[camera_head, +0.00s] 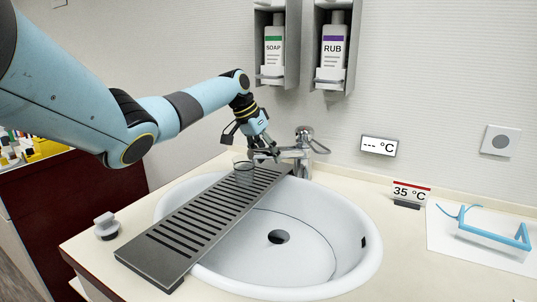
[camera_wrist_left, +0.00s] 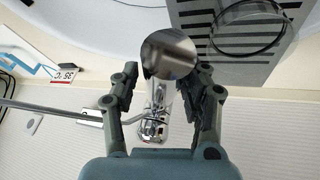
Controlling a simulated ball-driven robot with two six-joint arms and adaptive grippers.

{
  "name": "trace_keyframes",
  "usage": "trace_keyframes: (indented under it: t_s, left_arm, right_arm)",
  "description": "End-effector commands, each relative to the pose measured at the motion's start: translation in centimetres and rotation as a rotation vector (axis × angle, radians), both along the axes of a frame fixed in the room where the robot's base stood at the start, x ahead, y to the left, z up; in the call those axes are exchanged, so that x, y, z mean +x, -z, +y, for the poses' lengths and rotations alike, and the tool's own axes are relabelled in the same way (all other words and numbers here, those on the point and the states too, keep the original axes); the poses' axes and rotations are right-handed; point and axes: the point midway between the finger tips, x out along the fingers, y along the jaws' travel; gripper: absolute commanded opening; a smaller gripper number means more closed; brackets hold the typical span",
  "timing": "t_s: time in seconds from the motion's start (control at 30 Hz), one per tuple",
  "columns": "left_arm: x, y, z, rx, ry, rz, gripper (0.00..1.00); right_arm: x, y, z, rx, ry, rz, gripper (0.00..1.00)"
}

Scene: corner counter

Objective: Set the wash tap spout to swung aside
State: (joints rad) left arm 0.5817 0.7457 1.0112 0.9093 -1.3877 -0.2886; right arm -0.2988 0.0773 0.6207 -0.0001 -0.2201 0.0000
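The chrome wash tap (camera_head: 304,140) stands at the back rim of the basin, its spout (camera_head: 289,154) pointing left toward my left gripper (camera_head: 262,150). In the left wrist view the rounded metal end of the spout (camera_wrist_left: 168,54) lies between the fingers of my left gripper (camera_wrist_left: 165,85). The fingers are spread, with a gap beside the spout on the left; contact on the right cannot be told. In the head view the gripper partly hides the spout's end. My right gripper is in neither view.
A grey slatted rack (camera_head: 190,232) spans the white basin (camera_head: 330,255). A clear glass (camera_head: 243,174) stands on it, just below my left gripper. Soap (camera_head: 273,50) and rub (camera_head: 333,48) dispensers hang above. A 35 °C sign (camera_head: 410,192) and blue glasses (camera_head: 495,236) are to the right.

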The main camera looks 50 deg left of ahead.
Motion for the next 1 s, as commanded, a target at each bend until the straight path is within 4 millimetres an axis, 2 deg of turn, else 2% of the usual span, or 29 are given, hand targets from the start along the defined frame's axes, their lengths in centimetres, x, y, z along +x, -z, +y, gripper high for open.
trace_keyframes:
  t_s: [0.27,0.37,0.8,1.0]
  left_arm:
    - [0.0,-0.2,0.1,0.002,-0.002,0.0,0.48]
    - [-0.3,-0.9,0.4,0.004,-0.003,-0.002,0.48]
    - [-3.9,-9.0,1.7,0.005,-0.001,0.0,0.48]
    - [-4.6,-10.7,1.9,0.001,-0.001,0.001,0.48]
  right_arm:
    - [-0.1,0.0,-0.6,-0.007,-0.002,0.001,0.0]
    - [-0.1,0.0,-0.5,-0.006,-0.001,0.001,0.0]
    - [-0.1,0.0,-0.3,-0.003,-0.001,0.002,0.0]
    - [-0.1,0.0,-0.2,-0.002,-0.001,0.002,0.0]
